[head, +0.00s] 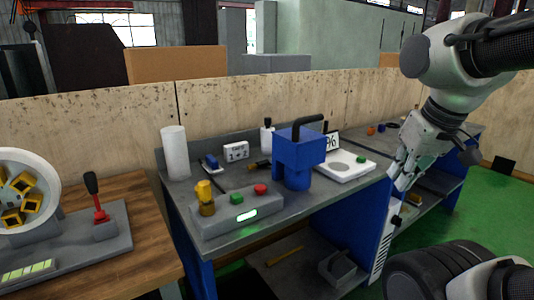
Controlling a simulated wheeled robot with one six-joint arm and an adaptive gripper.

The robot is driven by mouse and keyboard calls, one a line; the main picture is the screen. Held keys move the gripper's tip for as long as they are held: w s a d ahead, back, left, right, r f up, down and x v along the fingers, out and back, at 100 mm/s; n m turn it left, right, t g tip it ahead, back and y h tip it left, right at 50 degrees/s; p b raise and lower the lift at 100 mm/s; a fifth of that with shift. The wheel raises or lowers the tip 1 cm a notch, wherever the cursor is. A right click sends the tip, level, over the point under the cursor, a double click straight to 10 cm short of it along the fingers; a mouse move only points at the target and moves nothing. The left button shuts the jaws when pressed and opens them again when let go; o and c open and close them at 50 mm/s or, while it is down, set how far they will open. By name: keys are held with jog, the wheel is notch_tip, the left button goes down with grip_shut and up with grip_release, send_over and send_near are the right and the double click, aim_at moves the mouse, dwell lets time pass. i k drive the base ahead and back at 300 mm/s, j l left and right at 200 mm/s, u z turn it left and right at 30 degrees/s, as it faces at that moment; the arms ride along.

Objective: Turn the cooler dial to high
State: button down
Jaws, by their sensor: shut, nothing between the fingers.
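I cannot pick out the cooler dial or its setting for certain in the head view. A blue block-shaped unit (299,152) with a black bent handle stands on the grey workbench (222,222); whether it is the cooler I cannot tell. My gripper (399,172) is at the right, shut and empty, pointing down near the bench's right front edge. It is apart from the blue unit, to its right.
A grey control box (225,217) carries a yellow lamp, green and red buttons and a lit green display. A white plate (345,168) lies right of the blue unit. A wooden table (140,205) with a red lever (100,215) stands left.

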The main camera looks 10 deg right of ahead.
aim_at(396, 221)
jog(key=i+l+z, duration=0.2)
jog(key=l+z, duration=0.3)
jog(key=i+l+z, duration=0.2)
jog(key=z, duration=0.3)
jog(key=i+l+z, duration=0.25)
jog(key=z, duration=0.2)
jog(key=i+l+z, duration=0.25)
jog(key=i, duration=0.15)
jog(key=i+z, duration=0.25)
jog(key=i, duration=0.2)
jog(key=i+u, duration=0.35)
jog(key=i+l+u, duration=0.45)
jog(key=u, duration=0.35)
jog(key=i+l+u, duration=0.25)
jog(key=u, duration=0.15)
jog(key=i+l+u, duration=0.15)
jog(key=u, duration=0.3)
jog(key=i+l+u, duration=0.1)
jog(key=l+u, duration=1.1)
jog(key=k+j, duration=0.3)
jog(key=l+u, duration=0.15)
jog(key=l, duration=0.15)
jog(key=k+l+u, duration=0.2)
jog(key=l+u, duration=0.15)
jog(key=l, duration=0.3)
jog(key=k, duration=0.05)
